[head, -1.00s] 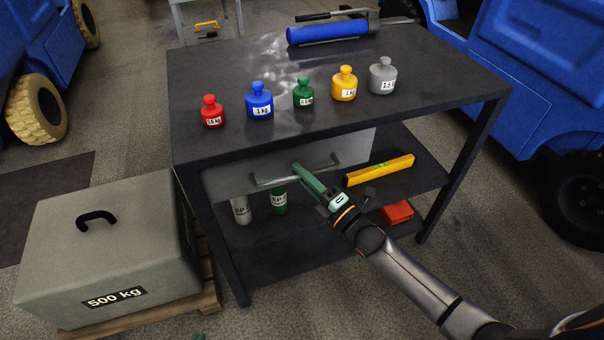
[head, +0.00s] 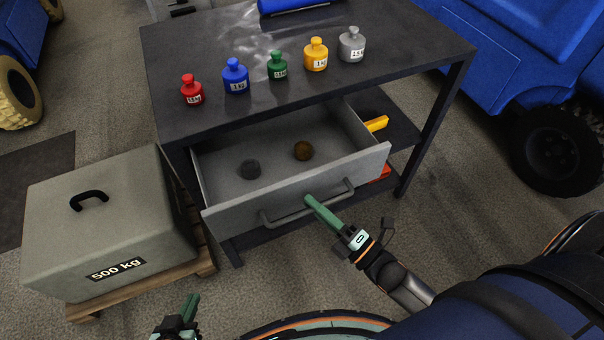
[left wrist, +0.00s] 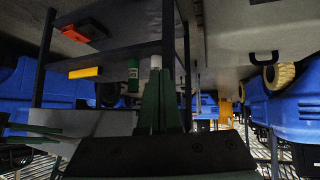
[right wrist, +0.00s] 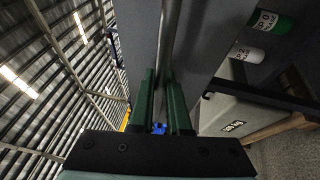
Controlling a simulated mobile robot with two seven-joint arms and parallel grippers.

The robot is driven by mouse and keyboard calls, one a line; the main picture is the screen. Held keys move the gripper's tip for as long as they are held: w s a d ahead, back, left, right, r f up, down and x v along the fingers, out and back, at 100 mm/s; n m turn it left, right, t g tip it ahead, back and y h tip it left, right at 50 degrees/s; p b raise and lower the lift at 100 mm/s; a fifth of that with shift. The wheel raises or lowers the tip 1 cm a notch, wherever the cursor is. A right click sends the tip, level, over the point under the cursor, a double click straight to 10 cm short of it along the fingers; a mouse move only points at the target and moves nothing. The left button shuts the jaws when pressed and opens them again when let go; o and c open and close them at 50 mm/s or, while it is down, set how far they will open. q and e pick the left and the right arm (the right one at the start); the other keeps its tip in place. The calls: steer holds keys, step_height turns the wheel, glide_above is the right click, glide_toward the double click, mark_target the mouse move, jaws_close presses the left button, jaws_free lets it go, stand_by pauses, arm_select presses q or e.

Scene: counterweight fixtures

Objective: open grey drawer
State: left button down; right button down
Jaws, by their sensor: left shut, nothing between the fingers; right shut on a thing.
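The grey drawer (head: 226,219) is pulled out from under the black table, and its inside shows. The handle also shows between the green fingers in the right wrist view (right wrist: 168,40). My left gripper (head: 192,299) is low at the bottom of the head view, apart from the drawer. It is shut and empty, and its fingers (left wrist: 160,100) are together in the left wrist view.
Several coloured weights, such as the blue one (head: 235,77), stand on the table top (head: 400,60). A grey 500 kg block (head: 100,225) on a pallet stands left of the drawer. A yellow level (head: 376,123) lies on the shelf behind the drawer's right side.

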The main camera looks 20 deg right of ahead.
arm_select(q)
steer(key=shift+s+a+p, duration=0.45)
steer(key=shift+s+a, duration=0.1)
arm_select(e)
steer(key=s, duration=0.6)
steer(key=shift+d, duration=0.1)
steer(key=c, duration=0.9)
jaws_free()
arm_select(q)
steer(key=shift+d+r, duration=0.1)
steer(key=shift+w+d+f+b, duration=0.25)
steer(key=shift+d+b, duration=0.2)
steer(key=shift+b, duration=0.25)
arm_select(e)
steer(key=v, duration=1.2)
steer(key=shift+s+d, duration=0.15)
steer(key=shift+s, duration=0.15)
arm_select(q)
steer(key=shift+a, duration=0.15)
